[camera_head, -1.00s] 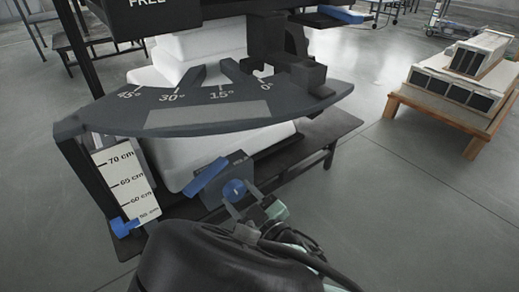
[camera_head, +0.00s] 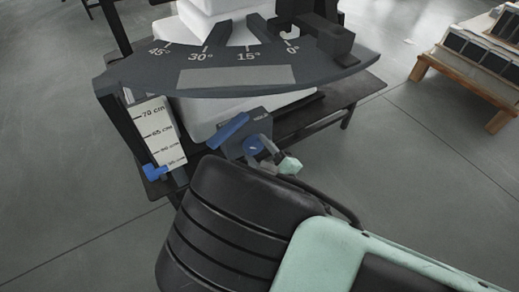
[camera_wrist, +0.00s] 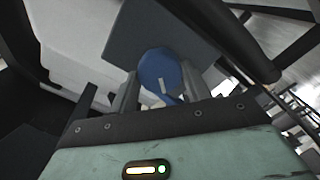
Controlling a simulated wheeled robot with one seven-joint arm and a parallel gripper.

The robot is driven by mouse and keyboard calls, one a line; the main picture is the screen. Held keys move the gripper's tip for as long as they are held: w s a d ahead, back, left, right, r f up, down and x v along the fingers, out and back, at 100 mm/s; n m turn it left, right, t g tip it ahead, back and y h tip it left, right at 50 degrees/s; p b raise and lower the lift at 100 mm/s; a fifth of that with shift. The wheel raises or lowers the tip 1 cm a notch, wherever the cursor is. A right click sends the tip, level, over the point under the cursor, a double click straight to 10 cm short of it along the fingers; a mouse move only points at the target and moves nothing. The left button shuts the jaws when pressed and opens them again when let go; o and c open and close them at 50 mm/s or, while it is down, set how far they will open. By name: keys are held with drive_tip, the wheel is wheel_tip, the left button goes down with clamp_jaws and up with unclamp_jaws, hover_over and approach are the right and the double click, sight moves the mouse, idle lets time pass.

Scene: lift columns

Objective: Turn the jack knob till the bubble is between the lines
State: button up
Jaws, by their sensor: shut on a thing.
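The round blue jack knob (camera_head: 252,145) sits on the front of a dark block (camera_head: 258,123) low on the stand in the head view. In the wrist view the blue knob (camera_wrist: 156,66) with a short pale mark lies between the fingers of my gripper (camera_wrist: 160,84). My gripper is shut on it; in the head view the gripper (camera_head: 262,150) is partly hidden behind my arm. A blue lever (camera_head: 229,132) is just left of the knob. I cannot make out a bubble or its lines in either view.
A dark angle plate (camera_head: 130,84) marked 0° to 45° juts out above the knob. A height scale (camera_head: 157,132) with a blue pointer (camera_head: 156,172) stands at the left. A wooden bench (camera_head: 455,79) with boxes is at the far right. The floor between is clear.

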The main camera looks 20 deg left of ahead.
drive_tip(key=o, duration=1)
drive_tip(key=p+v, duration=0.6)
drive_tip(key=v, duration=1.1)
drive_tip(key=shift+s+d+p, duration=0.15)
drive_tip(key=shift+s+p, duration=0.05)
drive_tip(key=shift+p, duration=0.1)
